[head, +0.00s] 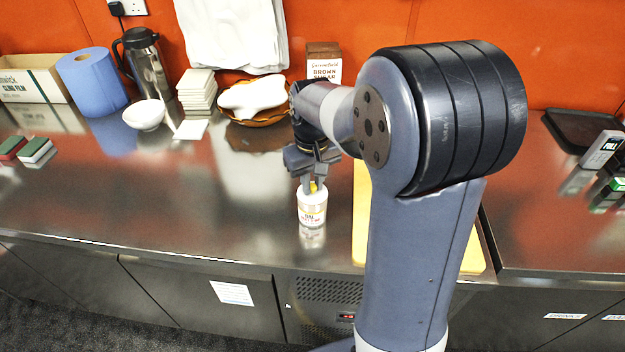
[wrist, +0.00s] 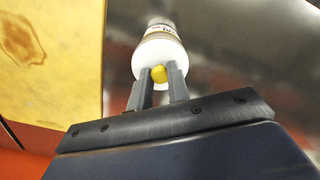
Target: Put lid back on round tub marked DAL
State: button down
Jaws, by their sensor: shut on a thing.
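A small round white tub (head: 312,213) with a printed label stands upright on the steel counter. The label is too small to read surely. My gripper (head: 313,185) points down over it, with its fingers shut on a yellow knob (wrist: 159,74). The knob sits in the middle of a round white lid (wrist: 158,52). In the wrist view the tub (wrist: 161,30) shows directly beyond the lid, in line with it. The lid is at the tub's top; I cannot tell whether it is seated or slightly above.
A yellow board (head: 361,215) lies just right of the tub, partly behind my arm. A basket (head: 262,119) with a white cloth, stacked napkins (head: 196,92), a white bowl (head: 144,115) and a flask (head: 148,63) stand at the back. The counter left of the tub is clear.

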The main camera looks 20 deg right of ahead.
jog(key=c, duration=0.8)
grip_release()
jog(key=shift+o, duration=0.2)
jog(key=shift+r, duration=0.15)
jog(key=shift+r+p, duration=3.05)
jog(key=shift+r, duration=0.3)
grip_shut()
jog(key=shift+f, duration=0.25)
